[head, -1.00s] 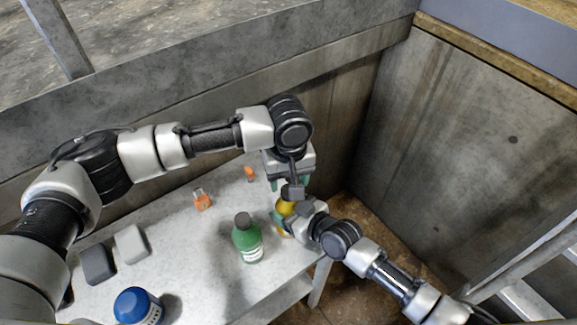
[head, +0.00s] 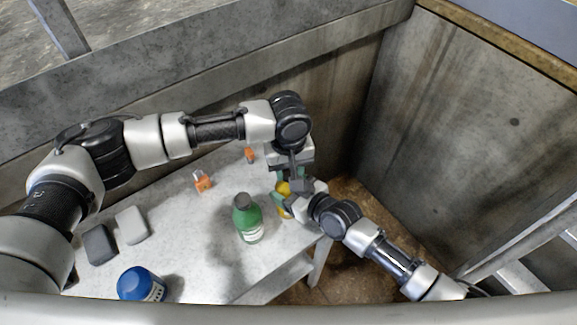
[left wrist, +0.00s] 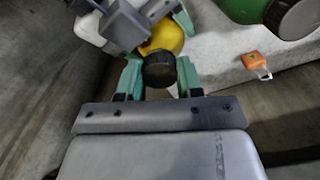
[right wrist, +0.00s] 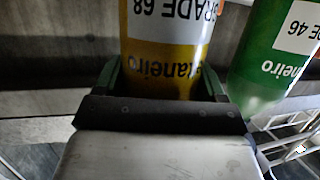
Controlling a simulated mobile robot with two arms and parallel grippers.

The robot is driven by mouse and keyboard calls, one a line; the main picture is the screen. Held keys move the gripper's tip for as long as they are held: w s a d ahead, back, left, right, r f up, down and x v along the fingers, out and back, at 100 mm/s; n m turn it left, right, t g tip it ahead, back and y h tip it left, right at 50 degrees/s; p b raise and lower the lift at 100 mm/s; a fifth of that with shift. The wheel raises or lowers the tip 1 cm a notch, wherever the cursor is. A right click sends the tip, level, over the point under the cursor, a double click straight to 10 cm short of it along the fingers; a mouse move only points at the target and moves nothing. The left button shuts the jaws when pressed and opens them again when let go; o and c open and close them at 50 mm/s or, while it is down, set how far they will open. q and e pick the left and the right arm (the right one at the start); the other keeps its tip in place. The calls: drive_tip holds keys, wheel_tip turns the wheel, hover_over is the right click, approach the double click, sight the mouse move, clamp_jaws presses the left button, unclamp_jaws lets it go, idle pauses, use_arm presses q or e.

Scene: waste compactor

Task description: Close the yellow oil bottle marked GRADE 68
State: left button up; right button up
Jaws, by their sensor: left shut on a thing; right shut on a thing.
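The yellow oil bottle (head: 283,188) is at the far right end of the table, partly hidden by both grippers. Its GRADE 68 label shows upside down in the right wrist view (right wrist: 170,20). My right gripper (right wrist: 165,90) is shut around the bottle's body. My left gripper (left wrist: 158,80) is above the bottle top, shut on a dark cap (left wrist: 158,71). The cap lines up with the yellow shoulder (left wrist: 168,36) in the left wrist view. I cannot tell whether it is seated on the neck.
A green bottle marked GRADE 46 (head: 247,220) stands close left of the yellow one. Concrete walls (head: 470,130) enclose the back and right.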

use_arm(q)
drive_tip(key=m, duration=0.5)
drive_tip(key=shift+m, duration=0.4)
drive_tip(key=m, duration=1)
drive_tip(key=shift+m, duration=0.4)
drive_tip(key=m, duration=0.4)
drive_tip(key=shift+m, duration=0.3)
drive_tip(key=o, duration=1.1)
use_arm(e)
drive_tip(key=o, duration=1.8)
use_arm(q)
wheel_tip(320, 180, up, 12)
drive_tip(key=shift+f, duration=0.1)
